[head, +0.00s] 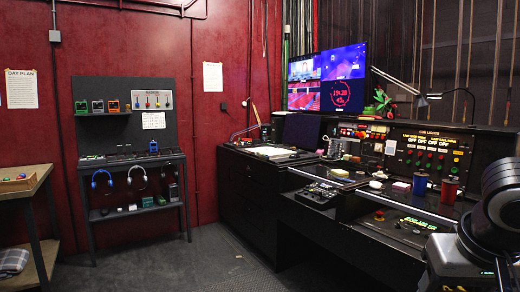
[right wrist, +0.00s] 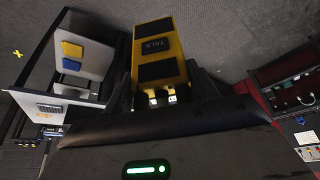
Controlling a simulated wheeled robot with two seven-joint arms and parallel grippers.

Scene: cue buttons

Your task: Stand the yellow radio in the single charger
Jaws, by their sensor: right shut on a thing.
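The yellow radio (right wrist: 158,52) shows in the right wrist view, with a dark TALK panel and black parts on its face. My right gripper (right wrist: 160,82) is shut on it, with a dark finger on either side. In the head view my right arm is at the lower right edge, and its fingers and the radio do not show there. I cannot pick out the single charger for sure; small items stand on the dark rack (head: 117,165) at left. My left gripper is in neither view.
A wooden-topped table (head: 35,183) stands at the far left. A long black control desk (head: 245,190) with monitors (head: 327,78), a blue cup (head: 420,184) and a red cup (head: 449,190) fills the right. Grey floor (head: 170,265) between them is clear.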

